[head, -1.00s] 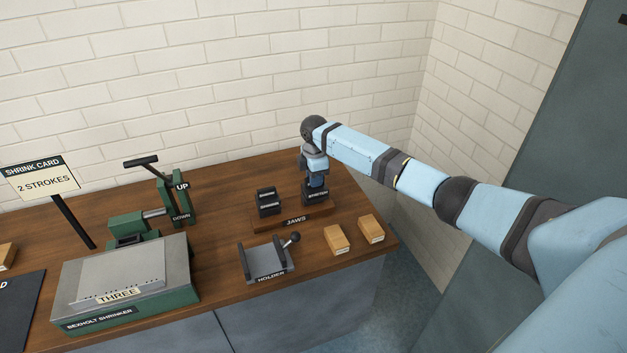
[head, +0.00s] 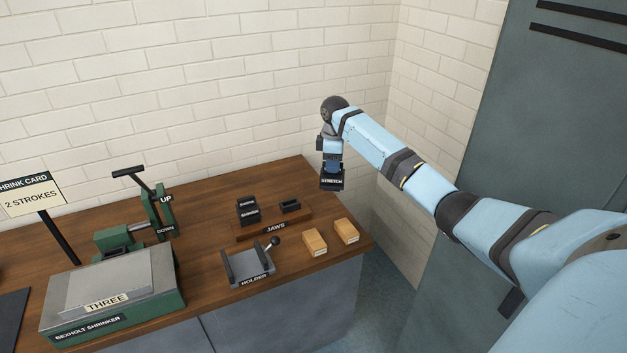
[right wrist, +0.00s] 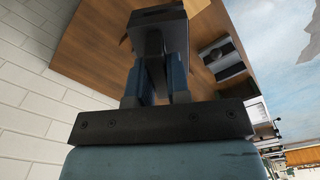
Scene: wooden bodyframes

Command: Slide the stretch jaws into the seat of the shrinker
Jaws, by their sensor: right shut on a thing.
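The stretch jaws (head: 332,182), a dark block labelled STRETCH, hang in my right gripper (head: 332,168), which is shut on them. They are in the air beyond the right end of the bench, clear of the rack. In the right wrist view the dark block (right wrist: 155,18) sits between the blue fingers (right wrist: 158,80). The green Bexholt shrinker (head: 120,313) stands at the bench's left, with its lever (head: 140,180) rising at the back. Its seat is not clearly visible from here. My left gripper is not in view.
The wooden JAWS rack (head: 262,230) holds another dark jaw set (head: 248,212) and an empty dark slot (head: 290,206). A grey holder (head: 248,266) with a knobbed lever and two wooden blocks (head: 314,242) stand in front. A SHRINK CARD sign (head: 32,196) stands left.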

